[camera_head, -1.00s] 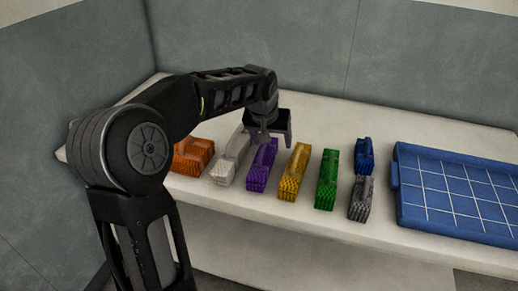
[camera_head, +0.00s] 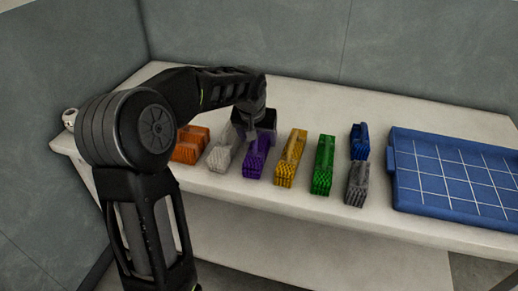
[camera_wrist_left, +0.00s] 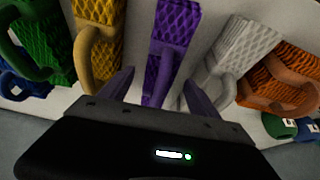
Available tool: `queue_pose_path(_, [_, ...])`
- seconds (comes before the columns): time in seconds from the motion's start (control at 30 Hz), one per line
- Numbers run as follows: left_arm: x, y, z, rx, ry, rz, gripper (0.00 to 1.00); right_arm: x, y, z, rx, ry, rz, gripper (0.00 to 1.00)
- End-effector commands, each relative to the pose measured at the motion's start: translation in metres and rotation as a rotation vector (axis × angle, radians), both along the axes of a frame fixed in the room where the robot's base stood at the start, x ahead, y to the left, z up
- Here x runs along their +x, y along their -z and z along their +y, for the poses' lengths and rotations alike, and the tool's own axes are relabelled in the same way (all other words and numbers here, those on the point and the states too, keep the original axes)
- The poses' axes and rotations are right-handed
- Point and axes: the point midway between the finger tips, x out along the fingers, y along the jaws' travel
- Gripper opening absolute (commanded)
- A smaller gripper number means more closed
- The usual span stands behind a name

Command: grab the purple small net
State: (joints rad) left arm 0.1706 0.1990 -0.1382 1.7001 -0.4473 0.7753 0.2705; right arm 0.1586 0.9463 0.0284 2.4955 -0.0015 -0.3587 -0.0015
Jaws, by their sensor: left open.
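The purple small net (camera_head: 255,160) lies on the white table, between a white net and a yellow net. My left gripper (camera_head: 253,134) is just above its far part and hides some of it. In the left wrist view the purple net (camera_wrist_left: 172,40) runs down between the two open fingers (camera_wrist_left: 160,88). My right gripper is not in view.
The white net (camera_head: 222,157) and orange net (camera_head: 190,145) lie left of the purple one. Yellow (camera_head: 289,160), green (camera_head: 322,168), blue (camera_head: 359,141) and grey (camera_head: 357,185) nets lie right. A blue gridded tray (camera_head: 396,182) is at far right.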

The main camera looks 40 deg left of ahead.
Motion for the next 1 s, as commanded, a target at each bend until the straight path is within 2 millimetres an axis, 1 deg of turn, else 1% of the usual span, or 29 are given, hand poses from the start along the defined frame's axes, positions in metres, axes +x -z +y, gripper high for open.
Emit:
queue_pose_path(0.13, [0.002,0.006,0.001,-0.001,0.000,0.002,0.71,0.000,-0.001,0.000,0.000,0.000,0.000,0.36])
queue_pose_path(0.4, [0.014,0.042,0.006,-0.001,0.001,0.003,0.71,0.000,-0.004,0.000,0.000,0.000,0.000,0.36])
queue_pose_path(0.5, [0.017,0.048,0.008,0.000,0.001,0.001,0.71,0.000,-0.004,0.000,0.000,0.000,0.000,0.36])
queue_pose_path(1.0, [0.017,0.048,0.008,0.000,0.000,0.000,0.71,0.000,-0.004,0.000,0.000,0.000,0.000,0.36])
